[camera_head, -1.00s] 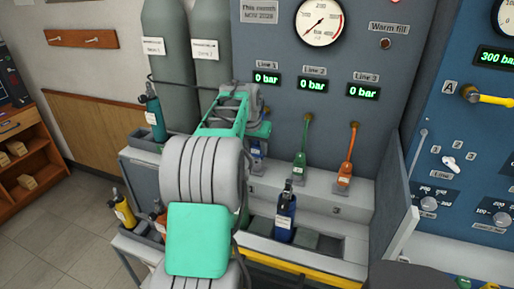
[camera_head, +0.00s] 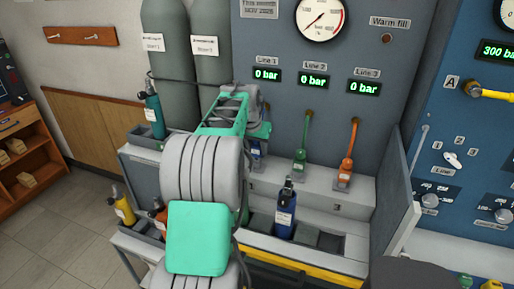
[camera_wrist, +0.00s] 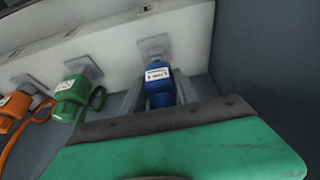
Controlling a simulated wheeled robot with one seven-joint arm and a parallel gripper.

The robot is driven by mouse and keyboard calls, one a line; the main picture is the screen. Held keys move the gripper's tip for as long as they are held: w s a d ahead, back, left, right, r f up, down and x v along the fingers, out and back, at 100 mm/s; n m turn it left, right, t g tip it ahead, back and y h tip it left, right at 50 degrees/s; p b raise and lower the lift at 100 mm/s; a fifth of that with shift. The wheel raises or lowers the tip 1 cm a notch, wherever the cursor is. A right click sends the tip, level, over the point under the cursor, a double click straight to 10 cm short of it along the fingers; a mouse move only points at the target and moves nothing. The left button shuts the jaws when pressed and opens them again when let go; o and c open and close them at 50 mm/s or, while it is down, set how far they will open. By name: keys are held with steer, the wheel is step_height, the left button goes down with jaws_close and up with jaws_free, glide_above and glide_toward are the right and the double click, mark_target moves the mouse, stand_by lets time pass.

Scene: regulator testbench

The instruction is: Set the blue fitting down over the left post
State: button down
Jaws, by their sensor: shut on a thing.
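The blue fitting (camera_wrist: 158,90) has a white label and sits between the two grey fingers of my gripper (camera_wrist: 157,96), which is shut on it. In the wrist view, which shows the row reversed, a grey square plate (camera_wrist: 154,46) on the pale ledge is close beside the fitting. In the head view a small part of the blue fitting (camera_head: 258,152) shows just right of my arm, below the Line 1 display. The left post itself is not clearly seen, and I cannot tell if the fitting touches it.
The green fitting (camera_head: 300,161) and orange fitting (camera_head: 344,172) stand to the right on the ledge (camera_head: 270,183). They show beside the held one in the wrist view. A dark blue bottle (camera_head: 286,212) stands in the front trough. Grey cylinders (camera_head: 168,75) stand behind my arm.

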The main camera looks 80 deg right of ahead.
steer(key=shift+f+b, duration=0.7)
steer(key=shift+f, duration=0.4)
stand_by(0.3)
steer(key=c, duration=0.8)
jaws_free()
steer(key=shift+c, duration=0.2)
steer(key=v, duration=0.7)
steer(key=shift+a+r, duration=0.15)
steer(key=shift+r, duration=0.25)
